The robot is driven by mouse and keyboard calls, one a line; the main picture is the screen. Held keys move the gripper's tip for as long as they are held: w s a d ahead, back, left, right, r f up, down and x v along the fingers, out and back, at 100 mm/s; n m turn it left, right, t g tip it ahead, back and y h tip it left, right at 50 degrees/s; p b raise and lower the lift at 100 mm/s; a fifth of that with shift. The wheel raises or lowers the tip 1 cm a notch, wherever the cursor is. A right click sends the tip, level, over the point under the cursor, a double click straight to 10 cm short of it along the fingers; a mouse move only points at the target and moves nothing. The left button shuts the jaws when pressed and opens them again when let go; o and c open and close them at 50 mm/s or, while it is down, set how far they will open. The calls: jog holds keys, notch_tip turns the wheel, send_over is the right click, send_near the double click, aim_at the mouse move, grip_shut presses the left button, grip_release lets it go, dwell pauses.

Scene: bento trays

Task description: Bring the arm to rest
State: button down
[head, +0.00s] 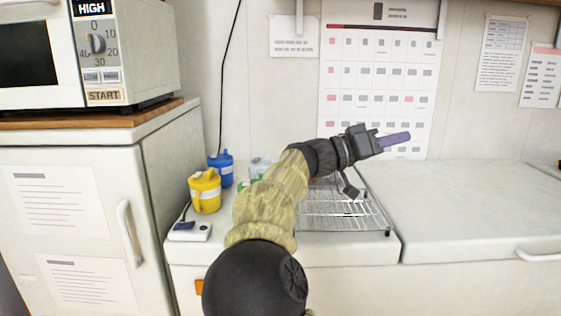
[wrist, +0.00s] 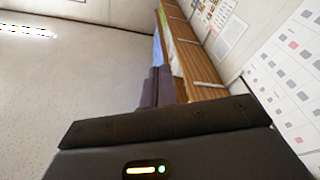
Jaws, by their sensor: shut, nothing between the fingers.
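My gripper (head: 397,139) shows in the head view, held up in the air at the end of my outstretched arm, in front of the wall and above the white counter. Its purple fingers point right and look closed together with nothing between them. In the wrist view the purple fingers (wrist: 155,88) show at the middle, partly hidden by the dark gripper body. My sleeved arm hides part of the counter below.
A wire rack (head: 335,210) lies on the counter beneath my arm. A yellow jug (head: 205,192) and a blue jug (head: 221,168) stand to its left, beside a white power strip (head: 190,231). A microwave (head: 115,45) sits at the upper left. The right counter (head: 480,205) is mostly clear.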

jog(key=d+f+n+y+b, duration=0.1)
jog(key=d+f+n+y, duration=0.2)
jog(key=f, duration=0.6)
jog(key=d+f+n+y, duration=0.1)
jog(key=d+f+y, duration=0.2)
jog(key=d+f, duration=0.35)
jog(key=s+a+f+n+g+y+b, duration=0.1)
jog(key=s+f+y, duration=0.1)
jog(key=f, duration=0.6)
jog(key=s+a+f+n+y+b, duration=0.1)
jog(key=s+f+y, duration=0.2)
jog(key=f, duration=0.5)
jog(key=s+a+f+n+y+b, duration=0.45)
jog(key=s+a+f+y, duration=0.45)
jog(key=s+a+f, duration=0.7)
notch_tip(320, 180, up, 38)
jog(key=p, duration=3.9)
jog(key=shift+s+d+t, duration=0.15)
jog(key=shift+s+t, duration=0.25)
jog(key=shift+s, duration=0.05)
